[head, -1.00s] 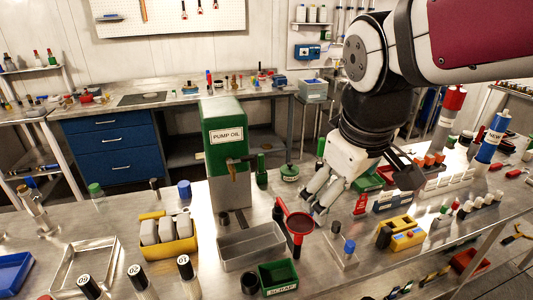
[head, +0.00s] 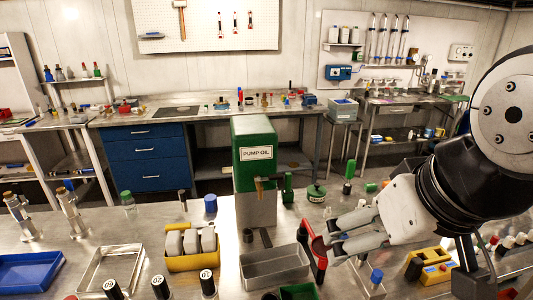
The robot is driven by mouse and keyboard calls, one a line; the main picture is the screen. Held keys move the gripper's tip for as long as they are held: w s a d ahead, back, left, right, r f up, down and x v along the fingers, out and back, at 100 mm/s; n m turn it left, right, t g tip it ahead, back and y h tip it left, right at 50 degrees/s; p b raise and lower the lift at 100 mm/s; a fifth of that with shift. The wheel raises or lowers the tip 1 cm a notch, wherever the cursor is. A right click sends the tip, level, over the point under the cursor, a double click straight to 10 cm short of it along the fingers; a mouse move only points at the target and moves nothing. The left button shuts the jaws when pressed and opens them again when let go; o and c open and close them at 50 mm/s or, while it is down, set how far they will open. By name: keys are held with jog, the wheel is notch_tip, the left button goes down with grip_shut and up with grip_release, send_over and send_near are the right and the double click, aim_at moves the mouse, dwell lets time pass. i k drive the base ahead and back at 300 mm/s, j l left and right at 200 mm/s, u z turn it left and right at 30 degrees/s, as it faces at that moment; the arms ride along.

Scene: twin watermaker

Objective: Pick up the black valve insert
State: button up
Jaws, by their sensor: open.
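My gripper (head: 333,240) is at the centre right of the head view, its two pale fingers pointing left and apart, with nothing seen between them. The fingertips are beside the red-handled tool (head: 319,250) and partly overlap it in the picture; I cannot tell whether they touch. I cannot tell for sure which piece is the black valve insert. A small black cylinder (head: 247,235) stands by the foot of the pump oil dispenser. The bench just behind and below my gripper is partly hidden.
The green pump oil dispenser (head: 254,158) stands behind a grey metal tray (head: 275,278). A yellow holder (head: 192,262) with grey blocks is left of the tray. A yellow block (head: 437,278) and a blue-capped piece (head: 376,276) lie to the right. Bare bench shows at left centre.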

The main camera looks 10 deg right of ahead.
aim_at(362, 257)
jog(key=z, duration=0.35)
jog(key=i+l+z, duration=0.1)
jog(key=i, duration=0.15)
jog(key=k+j+z, duration=0.35)
jog(key=k+j, duration=0.35)
jog(key=k+j+z, duration=0.35)
jog(key=k+j, duration=0.2)
jog(key=k, duration=0.25)
